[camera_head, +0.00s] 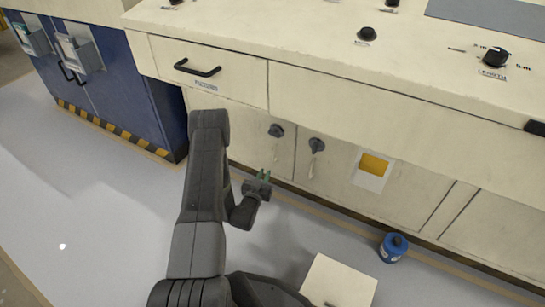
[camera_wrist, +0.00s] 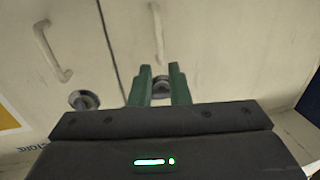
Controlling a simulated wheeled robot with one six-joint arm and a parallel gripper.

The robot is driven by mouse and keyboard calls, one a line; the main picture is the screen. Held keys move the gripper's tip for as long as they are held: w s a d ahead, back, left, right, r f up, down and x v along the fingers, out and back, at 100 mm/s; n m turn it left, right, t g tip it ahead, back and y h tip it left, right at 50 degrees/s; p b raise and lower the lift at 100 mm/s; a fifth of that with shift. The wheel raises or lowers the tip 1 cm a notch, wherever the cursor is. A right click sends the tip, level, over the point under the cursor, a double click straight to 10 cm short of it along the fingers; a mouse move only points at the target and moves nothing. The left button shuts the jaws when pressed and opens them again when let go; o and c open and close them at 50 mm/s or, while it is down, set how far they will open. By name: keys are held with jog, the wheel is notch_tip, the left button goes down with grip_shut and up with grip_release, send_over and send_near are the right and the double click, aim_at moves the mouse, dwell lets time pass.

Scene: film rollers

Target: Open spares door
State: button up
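Two cream cabinet doors sit side by side under the console: a left door (camera_head: 248,128) and a right door (camera_head: 335,172). I cannot read which is labelled spares. Each has a dark round knob, left (camera_head: 276,130) and right (camera_head: 316,145). The wrist view appears inverted and shows the left door's knob (camera_wrist: 162,88) between my green fingers, seemingly beyond their tips. The right knob (camera_wrist: 83,100) is off to the left there. Pale bar handles show on the left door (camera_wrist: 157,32) and right door (camera_wrist: 52,52). My gripper (camera_head: 264,175) is open and empty, in front of the left door.
A closed drawer with a black handle (camera_head: 197,70) is above the left door. A blue can (camera_head: 393,247) and a pale board (camera_head: 340,285) are on the floor. A blue cabinet (camera_head: 105,80) stands left. Floor at left is clear.

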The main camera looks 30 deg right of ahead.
aim_at(273, 162)
jog(key=b+x, duration=0.3)
jog(key=x, duration=0.8)
jog(key=shift+w+d, duration=0.2)
jog(key=shift+d, duration=0.1)
jog(key=shift+c, duration=0.3)
grip_shut()
